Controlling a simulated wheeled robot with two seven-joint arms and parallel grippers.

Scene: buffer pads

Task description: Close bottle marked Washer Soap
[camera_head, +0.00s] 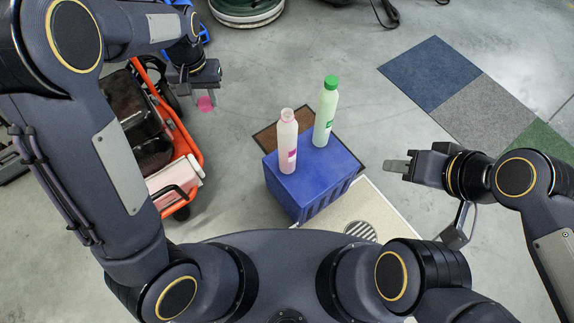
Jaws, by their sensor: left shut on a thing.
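A pale pink bottle (286,141) without a cap stands upright on a blue box (297,198). Its mouth is open and it has a small pink label. A pale green bottle (324,118) with a green cap stands upright behind it and to its right, on the same box. The label writing is too small to read. My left gripper (206,92) is shut on a pink cap (206,104), up and left of the bottles and apart from them. My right gripper (396,166) is right of the box, apart from both bottles; its finger gap is not clear.
An orange-framed cart (188,138) with dark items stands at the left, below my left arm. A brown mat (267,138) lies behind the box. Blue, grey and green floor tiles (429,73) lie at the upper right. Clear floor lies between the cart and the box.

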